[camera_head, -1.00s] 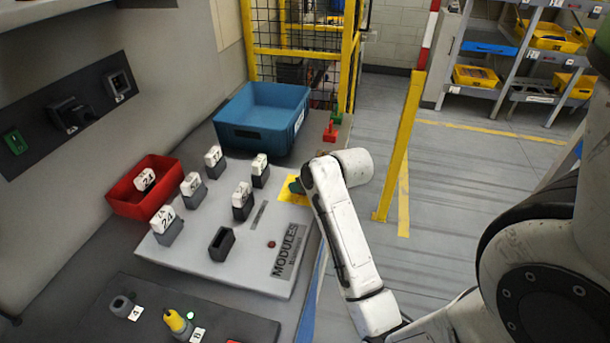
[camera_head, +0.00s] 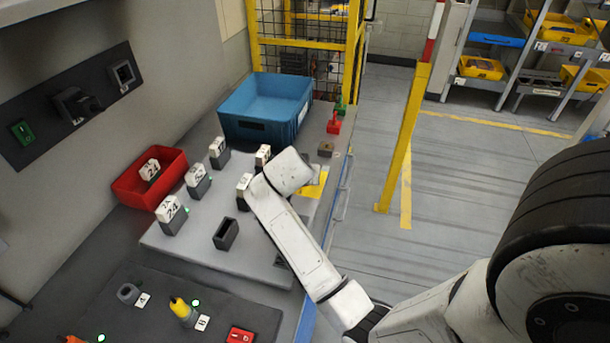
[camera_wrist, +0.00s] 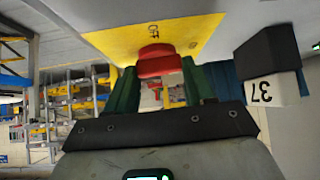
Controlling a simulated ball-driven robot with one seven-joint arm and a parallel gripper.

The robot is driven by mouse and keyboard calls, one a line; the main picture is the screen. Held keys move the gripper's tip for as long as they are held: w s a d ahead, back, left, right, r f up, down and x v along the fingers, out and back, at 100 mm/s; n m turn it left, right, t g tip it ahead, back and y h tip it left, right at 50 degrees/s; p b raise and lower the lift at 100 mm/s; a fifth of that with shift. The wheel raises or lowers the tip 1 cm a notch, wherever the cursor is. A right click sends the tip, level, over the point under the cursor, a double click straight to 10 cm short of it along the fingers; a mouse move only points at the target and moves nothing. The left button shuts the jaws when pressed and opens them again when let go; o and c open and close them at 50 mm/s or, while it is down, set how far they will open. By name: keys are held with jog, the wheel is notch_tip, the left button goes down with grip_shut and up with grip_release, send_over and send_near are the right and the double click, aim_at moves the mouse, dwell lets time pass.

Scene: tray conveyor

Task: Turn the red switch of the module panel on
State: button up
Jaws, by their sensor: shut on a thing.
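The red switch (camera_wrist: 160,62) stands out from a yellow plate (camera_wrist: 118,42) marked "OFF" in the wrist view. My gripper (camera_wrist: 159,76) has its green fingers on either side of the switch and is shut on it. In the head view the yellow plate (camera_head: 316,183) shows at the right side of the grey module panel (camera_head: 262,262). My white arm hides the switch and fingers there.
A dark module marked "37" (camera_wrist: 270,62) is close beside my gripper in the wrist view. A blue bin (camera_head: 262,130) and a red bin (camera_head: 130,190) stand around the panel. The floor right of the bench is open up to a yellow post (camera_head: 404,130).

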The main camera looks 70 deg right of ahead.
jog(key=shift+m+g, duration=0.4)
jog(key=shift+m, duration=0.1)
jog(key=o, duration=1)
jog(key=shift+o, duration=0.2)
jog(key=shift+a, duration=0.1)
jog(key=b+v, duration=0.1)
jog(key=v, duration=0.9)
jog(key=shift+a+r, duration=0.2)
jog(key=shift+a, duration=0.1)
